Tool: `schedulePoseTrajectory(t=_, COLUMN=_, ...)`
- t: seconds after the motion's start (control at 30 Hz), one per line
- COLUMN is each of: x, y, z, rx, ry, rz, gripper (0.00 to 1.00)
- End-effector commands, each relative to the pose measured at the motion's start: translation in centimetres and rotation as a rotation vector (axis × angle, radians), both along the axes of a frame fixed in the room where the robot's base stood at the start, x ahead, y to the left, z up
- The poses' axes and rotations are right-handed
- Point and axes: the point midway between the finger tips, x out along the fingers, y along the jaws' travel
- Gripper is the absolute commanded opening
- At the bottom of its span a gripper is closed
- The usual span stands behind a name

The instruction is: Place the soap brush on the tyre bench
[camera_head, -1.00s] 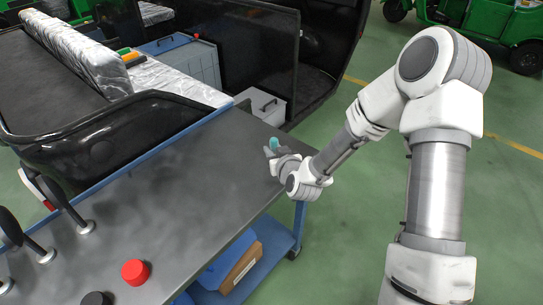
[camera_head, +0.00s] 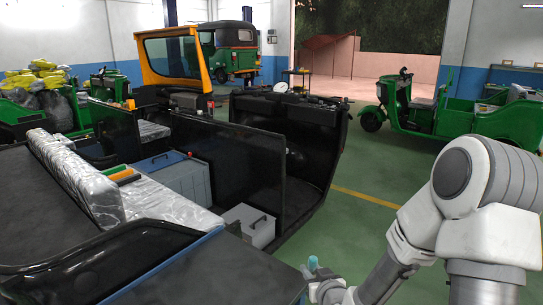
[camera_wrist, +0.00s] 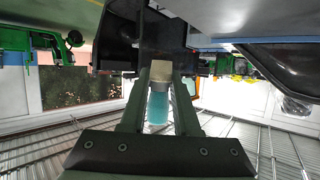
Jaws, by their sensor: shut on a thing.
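In the wrist view the brush (camera_wrist: 159,105) sits between the two fingers (camera_wrist: 160,92). I cannot tell which surface is the tyre bench. A small dark bench (camera_head: 297,72) stands far off near the doorway, too small to make out what is on it.
An open black vehicle body (camera_head: 235,165) with a plastic-wrapped seat (camera_head: 80,180) and a grey box (camera_head: 250,224) lies ahead. A green rickshaw (camera_head: 450,112) stands right. Green floor (camera_head: 375,175) is clear between.

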Motion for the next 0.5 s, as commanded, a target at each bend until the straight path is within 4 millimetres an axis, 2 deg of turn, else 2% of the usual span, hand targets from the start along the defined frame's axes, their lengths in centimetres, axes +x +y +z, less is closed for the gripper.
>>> schedulePoseTrajectory(t=0.03, x=0.0, y=-0.4, z=1.2, rx=0.0, ry=0.004, rz=-0.032, gripper=0.0)
schedulePoseTrajectory(t=0.13, x=0.0, y=-1.7, z=1.7, rx=-0.004, ry=0.004, rz=-0.098, gripper=0.0)
schedulePoseTrajectory(t=0.3, x=-0.1, y=-3.0, z=2.0, rx=-0.015, ry=0.003, rz=-0.165, gripper=0.0)
schedulePoseTrajectory(t=0.5, x=-0.1, y=-3.2, z=1.7, rx=-0.017, ry=0.003, rz=-0.177, gripper=0.0)
